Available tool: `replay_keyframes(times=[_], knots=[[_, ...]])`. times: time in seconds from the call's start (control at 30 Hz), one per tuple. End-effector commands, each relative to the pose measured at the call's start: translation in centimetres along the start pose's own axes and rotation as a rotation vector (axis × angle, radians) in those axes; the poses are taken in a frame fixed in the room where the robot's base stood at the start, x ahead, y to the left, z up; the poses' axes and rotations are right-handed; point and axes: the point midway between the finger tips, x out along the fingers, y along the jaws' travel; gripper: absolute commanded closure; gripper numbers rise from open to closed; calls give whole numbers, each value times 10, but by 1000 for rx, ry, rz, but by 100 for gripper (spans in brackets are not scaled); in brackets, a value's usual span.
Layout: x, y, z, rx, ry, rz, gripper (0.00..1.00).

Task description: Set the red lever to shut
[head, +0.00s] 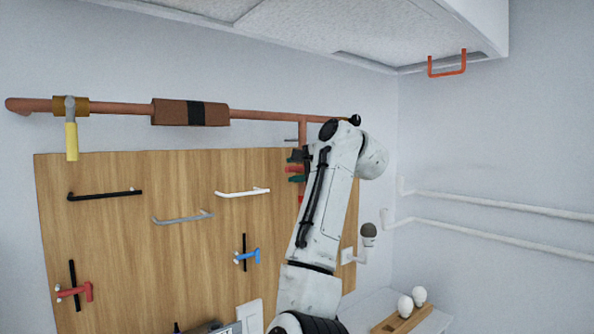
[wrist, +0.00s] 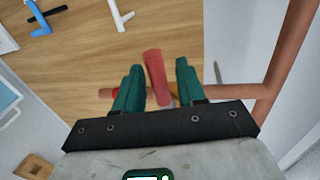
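The red lever (wrist: 155,75) stands between the two green fingers of my gripper (wrist: 158,80) in the wrist view. Gaps show on both sides of it, so the gripper is open around it and not closed on it. The lever's base is partly hidden behind the gripper body, near a branch of the copper pipe (wrist: 270,80). In the head view the red lever (head: 294,169) shows as a small red piece beside my gripper (head: 297,167), left of my arm, which hides part of both. I cannot tell the lever's exact angle to its pipe.
A wooden board (head: 130,240) carries bar handles, a red handle (head: 75,291) and a blue handle (head: 247,256). A yellow-handled valve (head: 71,140) sits on the pipe at far left. White rails run along the right wall.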

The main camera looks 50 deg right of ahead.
Motion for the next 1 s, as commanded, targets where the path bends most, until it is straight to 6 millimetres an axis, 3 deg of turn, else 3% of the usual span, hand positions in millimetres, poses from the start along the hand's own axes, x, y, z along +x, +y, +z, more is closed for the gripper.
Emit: replay_keyframes(times=[0.23,0.7,1.0], knots=[[-9,1,0,-1,1,-3,60],[-91,2,0,-1,1,-3,60],[-108,1,0,0,0,1,60]])
